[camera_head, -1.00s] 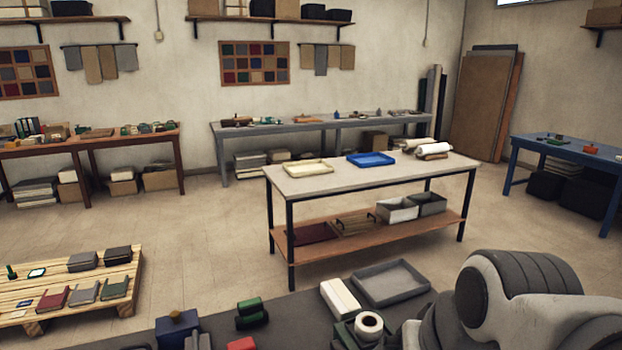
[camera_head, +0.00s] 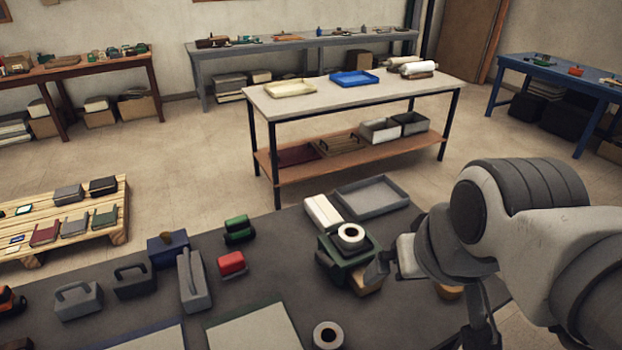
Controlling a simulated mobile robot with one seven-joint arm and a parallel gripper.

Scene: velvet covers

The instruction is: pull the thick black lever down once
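I cannot make out a thick black lever with certainty. A dark upright piece (camera_head: 479,322) shows below my arm at the lower right; I cannot tell if it is a lever or part of me. A dark green device (camera_head: 336,262) with a white roll (camera_head: 351,236) on top stands on the dark grey bench (camera_head: 270,285). My arm comes in from the right. What seems to be my gripper (camera_head: 380,268) is beside the green device, partly hidden by my arm; its fingers are too unclear to read.
A grey tray (camera_head: 372,196) and white block (camera_head: 322,213) lie behind the device. Red (camera_head: 231,263) and green (camera_head: 238,229) blocks, a long grey tool (camera_head: 194,280), handled grey (camera_head: 78,299) and black (camera_head: 135,281) pieces lie left. A tape roll (camera_head: 327,335) is in front.

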